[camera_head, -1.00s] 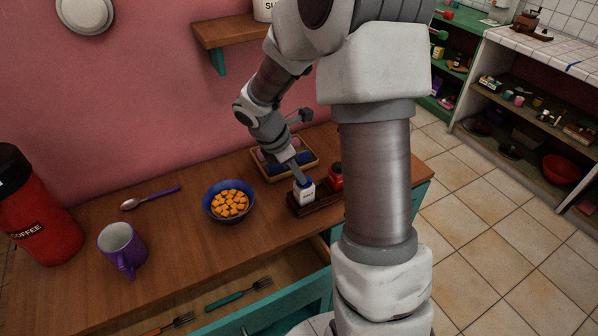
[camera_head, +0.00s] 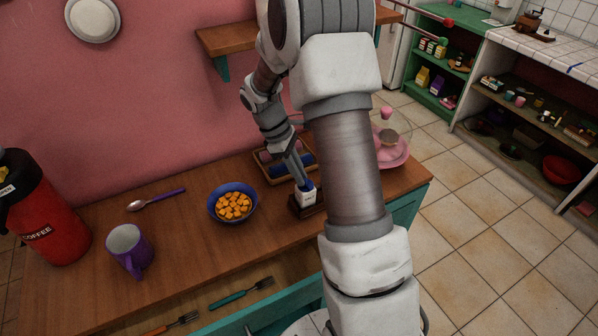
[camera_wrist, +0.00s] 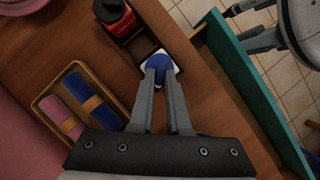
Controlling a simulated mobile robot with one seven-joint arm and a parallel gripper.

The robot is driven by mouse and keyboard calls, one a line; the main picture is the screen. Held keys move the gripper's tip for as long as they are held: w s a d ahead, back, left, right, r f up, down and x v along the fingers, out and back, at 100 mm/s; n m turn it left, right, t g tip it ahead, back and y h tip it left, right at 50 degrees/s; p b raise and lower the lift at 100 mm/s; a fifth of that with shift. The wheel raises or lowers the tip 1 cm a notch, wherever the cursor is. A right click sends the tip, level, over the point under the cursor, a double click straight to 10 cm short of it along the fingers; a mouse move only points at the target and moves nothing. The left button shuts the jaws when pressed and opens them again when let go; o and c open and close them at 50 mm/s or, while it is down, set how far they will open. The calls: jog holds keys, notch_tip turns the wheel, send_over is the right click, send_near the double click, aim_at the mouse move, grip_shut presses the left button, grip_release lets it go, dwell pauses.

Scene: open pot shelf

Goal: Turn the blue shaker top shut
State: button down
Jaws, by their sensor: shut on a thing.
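The shaker (camera_head: 306,197) has a white body with dark marks on its front and a blue top (camera_head: 306,187). It stands upright in a dark wooden holder (camera_head: 299,211) on the counter. In the wrist view the blue top (camera_wrist: 158,62) sits between the fingertips of my gripper (camera_wrist: 158,72), with the white body (camera_wrist: 176,67) showing around it. My gripper (camera_head: 303,183) comes down from above and is shut on the blue top. How far the top is turned cannot be told.
A red shaker (camera_wrist: 115,17) stands in the same holder. A tray with rolled cloths (camera_wrist: 80,102) lies close by. A blue bowl of orange cubes (camera_head: 233,205), a purple mug (camera_head: 127,250) and a red coffee flask (camera_head: 45,220) stand to the left. The drawer (camera_head: 262,300) below is open.

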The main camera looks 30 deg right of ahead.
dwell(0.3)
jog(key=c, duration=0.9)
grip_release()
jog(key=shift+o, duration=0.2)
jog(key=shift+w+r, duration=0.1)
jog(key=v, duration=1.7)
jog(key=shift+p, duration=0.45)
jog(key=shift+r, duration=0.1)
